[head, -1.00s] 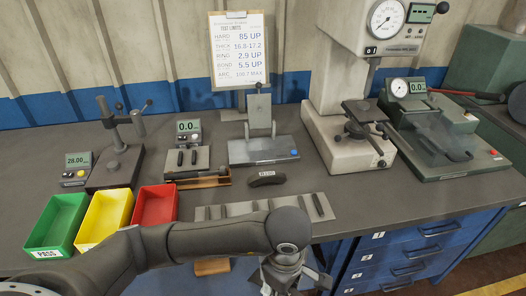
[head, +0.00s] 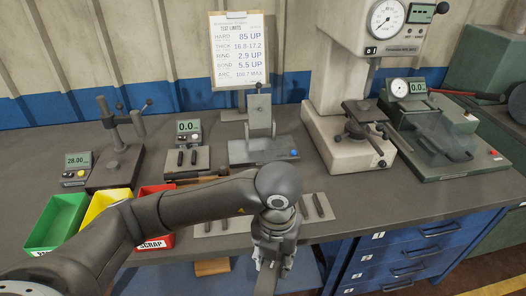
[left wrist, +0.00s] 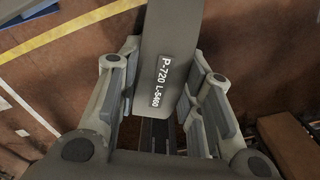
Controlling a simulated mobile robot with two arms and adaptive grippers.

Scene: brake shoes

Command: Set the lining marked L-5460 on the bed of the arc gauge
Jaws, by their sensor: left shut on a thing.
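My left gripper (head: 271,260) is in front of the bench's near edge, pointing down. In the left wrist view its fingers (left wrist: 163,72) are shut on a grey-brown lining (left wrist: 172,28) with a label reading P-720 L-5460. The lining also shows below the fingers in the head view (head: 266,284). A small fixture (head: 188,160) with a 0.0 readout and two dark pads stands on the bench at centre left. I cannot tell for sure whether it is the arc gauge. My right gripper is not in view.
Green (head: 58,222), yellow (head: 92,212) and red (head: 160,240) bins stand at the left, the red marked SCRAP. A pale rack (head: 235,226) is partly behind my arm. A hinged fixture (head: 255,150), a tall tester (head: 335,140) and a green tester (head: 450,165) stand behind.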

